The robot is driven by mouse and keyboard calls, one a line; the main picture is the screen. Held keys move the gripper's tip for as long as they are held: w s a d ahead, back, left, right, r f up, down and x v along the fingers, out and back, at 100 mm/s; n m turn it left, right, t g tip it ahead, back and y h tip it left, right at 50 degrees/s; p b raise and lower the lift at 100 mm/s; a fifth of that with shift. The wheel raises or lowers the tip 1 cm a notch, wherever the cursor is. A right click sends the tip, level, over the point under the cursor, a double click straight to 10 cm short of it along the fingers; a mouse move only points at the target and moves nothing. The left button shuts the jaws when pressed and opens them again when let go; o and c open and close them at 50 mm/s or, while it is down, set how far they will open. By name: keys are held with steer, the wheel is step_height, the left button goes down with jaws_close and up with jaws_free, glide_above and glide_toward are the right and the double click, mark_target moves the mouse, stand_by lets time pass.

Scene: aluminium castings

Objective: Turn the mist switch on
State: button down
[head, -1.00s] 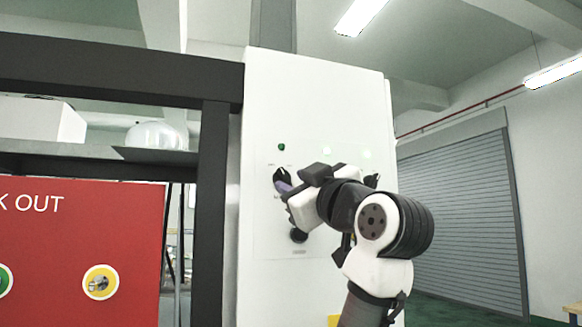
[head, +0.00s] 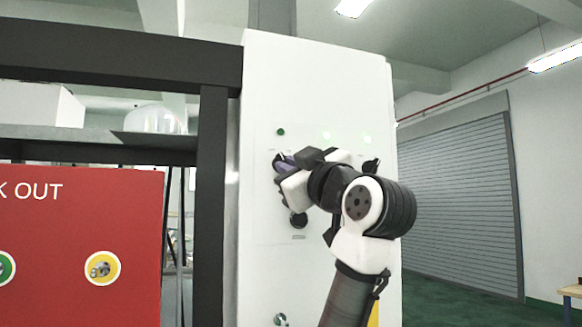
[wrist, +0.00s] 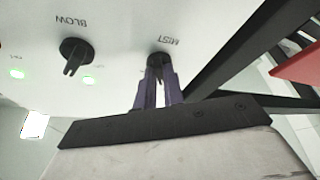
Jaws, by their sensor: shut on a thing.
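The mist switch (wrist: 158,60) is a black rotary knob under the label MIST, which appears upside down in the wrist view. My gripper (wrist: 157,84) has its purple fingers closed around the knob's handle, one on each side. In the head view the mist switch (head: 278,159) is a dark knob at the left of the white cabinet panel, partly covered by my gripper (head: 284,166). The small lamp (head: 281,132) above it looks dark green and dimmer than the other lamps.
The BLOW knob (wrist: 76,50) is beside the mist switch, with a lit green lamp (wrist: 88,79). A lower black knob (head: 299,221) sits beneath my gripper on the white cabinet (head: 262,90). A dark frame post (head: 211,200) and red lockout panel (head: 80,230) stand left.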

steer(key=shift+m, duration=0.3)
steer(key=shift+s+a+r+m+t+h+b, duration=0.15)
steer(key=shift+m+t+h+b, duration=0.35)
steer(key=shift+m+h, duration=1.55)
steer(key=shift+w+a+f+m+t+h+b, duration=0.1)
steer(key=shift+a+m+t+h+b, duration=0.35)
steer(key=shift+m, duration=3.05)
steer(key=shift+s+r+m+t+h+b, duration=0.1)
steer(key=shift+m+t+h+b, duration=0.35)
steer(key=shift+m+h, duration=1.75)
steer(key=shift+m+y, duration=0.4)
steer(key=shift+m, duration=0.45)
steer(key=c, duration=1.5)
jaws_free()
